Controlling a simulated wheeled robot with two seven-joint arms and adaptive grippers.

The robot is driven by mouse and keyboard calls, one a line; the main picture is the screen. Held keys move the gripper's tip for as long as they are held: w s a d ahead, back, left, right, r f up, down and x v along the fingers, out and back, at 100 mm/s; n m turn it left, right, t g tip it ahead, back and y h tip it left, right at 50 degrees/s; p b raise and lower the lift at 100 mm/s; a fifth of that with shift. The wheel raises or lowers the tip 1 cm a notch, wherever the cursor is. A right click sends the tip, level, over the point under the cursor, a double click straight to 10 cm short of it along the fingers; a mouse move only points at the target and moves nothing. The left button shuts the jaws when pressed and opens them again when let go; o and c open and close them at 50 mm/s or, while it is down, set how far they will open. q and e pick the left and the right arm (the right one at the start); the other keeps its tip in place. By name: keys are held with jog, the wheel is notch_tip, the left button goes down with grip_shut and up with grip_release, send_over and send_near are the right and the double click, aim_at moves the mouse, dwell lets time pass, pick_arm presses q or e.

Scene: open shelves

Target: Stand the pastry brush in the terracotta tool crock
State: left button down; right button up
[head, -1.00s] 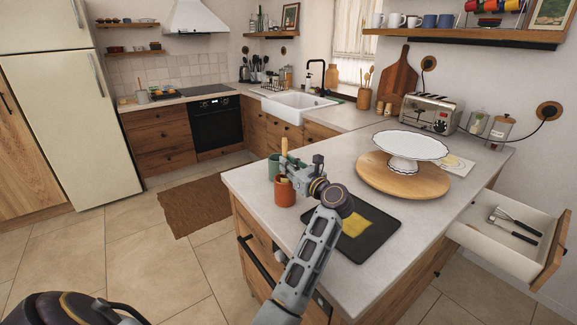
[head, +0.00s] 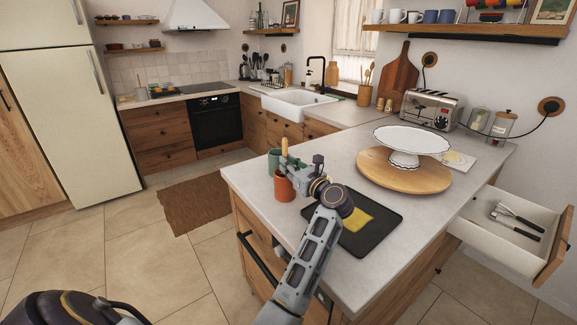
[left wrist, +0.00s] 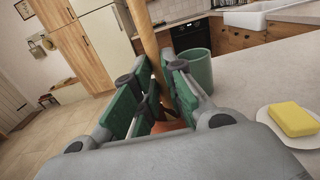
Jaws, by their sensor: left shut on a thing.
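The terracotta tool crock (head: 283,188) stands upright on the near counter; it also shows, mostly hidden, below my fingers in the left wrist view (left wrist: 170,127). My left gripper (head: 301,179) is at the crock, its fingers shut on the pastry brush. The brush's wooden handle (head: 284,149) points up, nearly upright; it also rises between the green finger pads in the left wrist view (left wrist: 146,35). The brush's lower end is hidden, so I cannot tell how far it is inside the crock. My right gripper is not in view.
A green crock (head: 273,161) stands just behind the terracotta one. A black board (head: 378,236) with a yellow item lies to the right. A white cake stand (head: 411,141) stands on a wooden round (head: 378,176). A drawer (head: 488,247) with utensils hangs open at right.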

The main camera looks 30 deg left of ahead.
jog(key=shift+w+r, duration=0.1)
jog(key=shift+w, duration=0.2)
pick_arm(q)
jog(key=c, duration=1.4)
grip_release()
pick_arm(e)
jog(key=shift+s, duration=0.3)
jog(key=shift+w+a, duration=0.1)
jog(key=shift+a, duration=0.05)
pick_arm(q)
jog(key=shift+r, duration=0.2)
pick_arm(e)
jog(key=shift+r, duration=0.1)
